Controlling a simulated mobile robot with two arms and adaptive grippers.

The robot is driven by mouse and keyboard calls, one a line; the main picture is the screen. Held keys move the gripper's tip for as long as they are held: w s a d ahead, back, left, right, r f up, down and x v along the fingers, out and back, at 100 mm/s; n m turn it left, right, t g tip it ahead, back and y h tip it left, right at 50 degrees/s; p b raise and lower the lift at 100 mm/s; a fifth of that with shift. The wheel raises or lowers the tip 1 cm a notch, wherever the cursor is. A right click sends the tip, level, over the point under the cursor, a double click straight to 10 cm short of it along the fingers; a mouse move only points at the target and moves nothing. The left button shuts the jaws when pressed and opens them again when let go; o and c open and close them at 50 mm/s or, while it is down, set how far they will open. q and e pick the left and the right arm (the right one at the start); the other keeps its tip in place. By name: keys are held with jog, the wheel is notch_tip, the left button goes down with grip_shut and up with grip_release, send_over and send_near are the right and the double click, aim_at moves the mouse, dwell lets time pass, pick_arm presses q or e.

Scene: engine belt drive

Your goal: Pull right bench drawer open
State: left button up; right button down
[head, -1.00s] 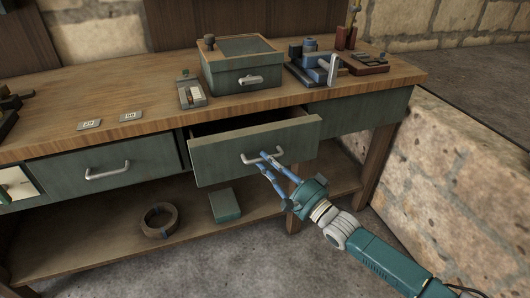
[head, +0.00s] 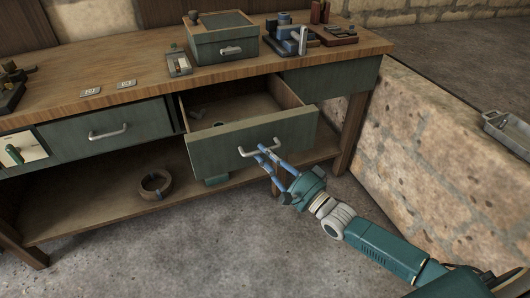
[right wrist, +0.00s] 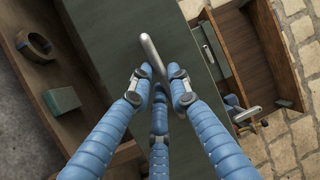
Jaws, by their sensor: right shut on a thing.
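The right bench drawer (head: 215,150) is pulled well out of the workbench, with its inside showing from above. Its silver bar handle (head: 245,153) is on the green front. My right gripper (head: 265,152) is shut on the right part of the handle. In the right wrist view the blue fingers (right wrist: 158,80) close around the handle (right wrist: 151,52) in front of the drawer front (right wrist: 115,30). Small parts lie in the drawer, too dark to name. My left gripper is not in view.
A closed left drawer (head: 105,140) is beside it. A green box (head: 222,45) and several tools stand on the benchtop (head: 140,85). The lower shelf (head: 100,212) holds a brown ring (head: 155,184). A stone wall (head: 430,160) is at right; the floor in front is clear.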

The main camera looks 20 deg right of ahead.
jog(key=c, duration=1.6)
grip_release()
jog(key=v, duration=1.2)
jog(key=shift+f, duration=0.1)
